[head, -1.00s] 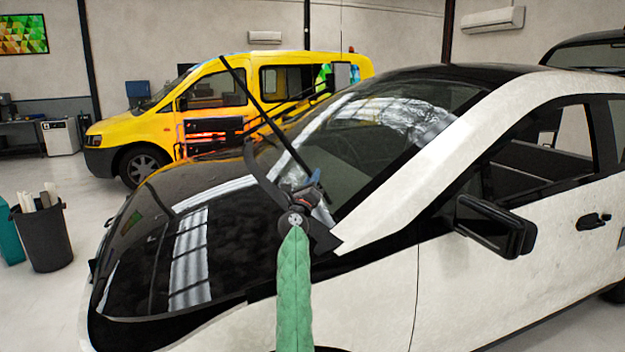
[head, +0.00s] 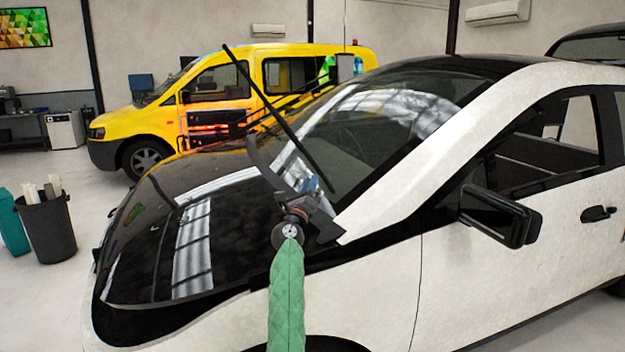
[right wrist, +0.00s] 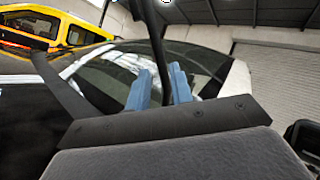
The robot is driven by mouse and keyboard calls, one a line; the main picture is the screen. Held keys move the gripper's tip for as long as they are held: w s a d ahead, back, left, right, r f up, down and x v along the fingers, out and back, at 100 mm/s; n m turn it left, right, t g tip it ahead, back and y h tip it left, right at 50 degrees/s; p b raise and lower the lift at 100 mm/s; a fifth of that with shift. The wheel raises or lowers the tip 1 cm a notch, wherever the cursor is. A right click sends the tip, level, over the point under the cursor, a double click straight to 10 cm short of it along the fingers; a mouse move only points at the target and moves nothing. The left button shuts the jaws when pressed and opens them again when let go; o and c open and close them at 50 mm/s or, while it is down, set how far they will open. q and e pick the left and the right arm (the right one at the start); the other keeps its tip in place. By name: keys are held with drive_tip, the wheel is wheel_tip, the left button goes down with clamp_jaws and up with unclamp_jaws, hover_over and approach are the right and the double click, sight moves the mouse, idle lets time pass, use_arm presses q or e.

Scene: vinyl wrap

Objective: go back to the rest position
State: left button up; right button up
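My right arm, in a green quilted sleeve, rises from the bottom middle of the head view. Its right gripper (head: 310,188) is above the rear edge of the white car's (head: 370,270) black hood, near the windshield base. In the right wrist view, the two blue fingers (right wrist: 158,88) stand apart with a gap between them. A black wiper arm (head: 280,118) stands raised from the windshield; in the right wrist view the wiper (right wrist: 154,30) shows in line with the gap. I see nothing clearly gripped. My left gripper is not in view.
The car's windshield (head: 385,125) and side mirror (head: 500,216) are close to the right of my arm. A yellow van (head: 160,122) stands behind. A black bin (head: 47,228) with rolls is at the left. The floor between bin and car is clear.

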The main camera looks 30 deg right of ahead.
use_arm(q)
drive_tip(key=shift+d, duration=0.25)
use_arm(e)
drive_tip(key=shift+s+a+f, duration=0.15)
drive_tip(key=shift+s+a, duration=0.05)
drive_tip(key=shift+a, duration=0.05)
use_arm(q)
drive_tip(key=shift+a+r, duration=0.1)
